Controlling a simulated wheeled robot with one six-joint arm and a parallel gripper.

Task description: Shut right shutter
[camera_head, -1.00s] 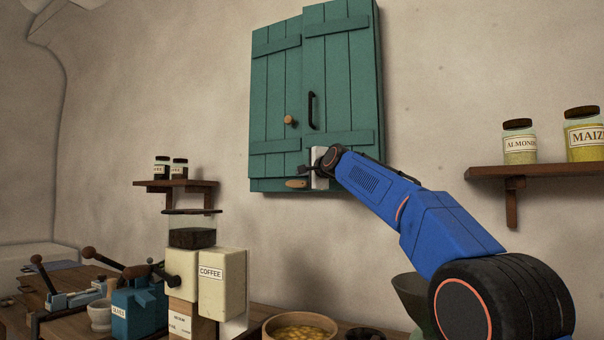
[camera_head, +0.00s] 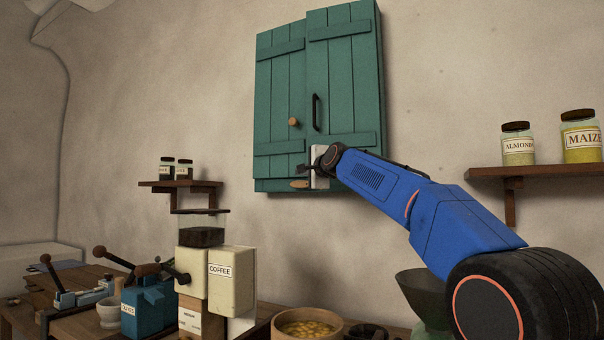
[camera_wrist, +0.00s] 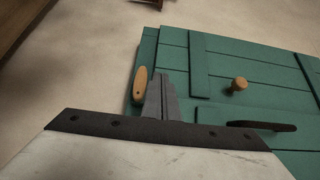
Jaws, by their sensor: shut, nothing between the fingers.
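The right shutter (camera_head: 345,75) is a green plank panel with a black bar handle (camera_head: 316,112). It stands slightly proud of the left shutter (camera_head: 279,95), overlapping its edge, and looks nearly closed. The left shutter has a round wooden knob (camera_head: 293,122) and lies close to the wall. A wooden latch (camera_head: 299,184) sits at the bottom of the shutters; it also shows in the wrist view (camera_wrist: 140,86). My gripper (camera_head: 303,168) is shut and empty at the lower edge, in front of the shutters' meeting line. In the wrist view its fingers (camera_wrist: 160,98) are beside the latch; contact is unclear.
A shelf with labelled jars (camera_head: 535,170) is on the wall at right, and a small shelf (camera_head: 180,184) at left. Below, the counter holds a coffee grinder (camera_head: 218,275), a wooden bowl (camera_head: 307,315) and a mortar (camera_head: 109,312). Wall beside the shutters is clear.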

